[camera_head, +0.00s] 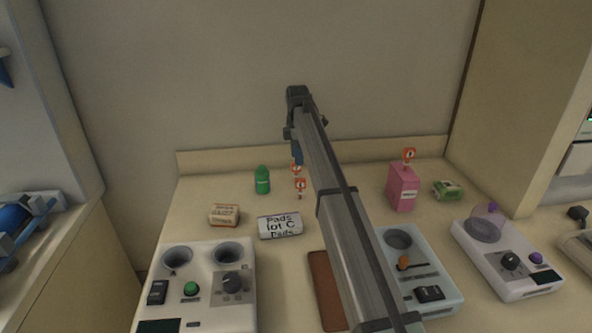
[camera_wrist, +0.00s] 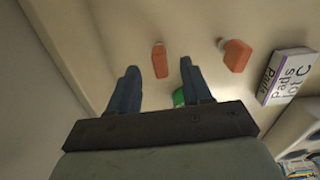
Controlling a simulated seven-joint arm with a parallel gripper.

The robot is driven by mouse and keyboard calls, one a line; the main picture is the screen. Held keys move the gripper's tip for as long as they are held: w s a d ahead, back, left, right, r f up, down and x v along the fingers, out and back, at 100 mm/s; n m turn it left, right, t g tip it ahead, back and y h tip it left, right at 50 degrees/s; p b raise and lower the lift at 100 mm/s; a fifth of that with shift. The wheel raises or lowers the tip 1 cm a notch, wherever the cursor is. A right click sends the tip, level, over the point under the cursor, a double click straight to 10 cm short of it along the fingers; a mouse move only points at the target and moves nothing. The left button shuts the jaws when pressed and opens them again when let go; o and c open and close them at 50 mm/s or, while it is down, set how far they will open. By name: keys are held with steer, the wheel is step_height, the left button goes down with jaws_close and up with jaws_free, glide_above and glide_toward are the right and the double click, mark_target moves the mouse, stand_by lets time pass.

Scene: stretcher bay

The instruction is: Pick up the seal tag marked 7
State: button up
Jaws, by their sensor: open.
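Small red tags with pale faces stand upright in the head view: a front one (camera_head: 301,185), one just behind it (camera_head: 296,169), and one at the pink box (camera_head: 409,154). Their marks are too small to read, so I cannot tell which is 7. My gripper (camera_head: 297,155) is above the two tags at the back of the counter, partly hidden by my arm. In the wrist view my gripper (camera_wrist: 159,67) is open and empty. One orange-red tag (camera_wrist: 160,60) shows between the fingertips, and another (camera_wrist: 235,54) lies outside the right finger.
A beige box (camera_head: 224,215), pink box (camera_head: 403,188), green box (camera_head: 447,190) and several devices share the counter (camera_head: 205,178). A wall closes the back.

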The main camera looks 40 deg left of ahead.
mark_target(296, 171)
steer(key=shift+s+a+f, duration=0.15)
steer(key=shift+f, duration=2.35)
jaws_close()
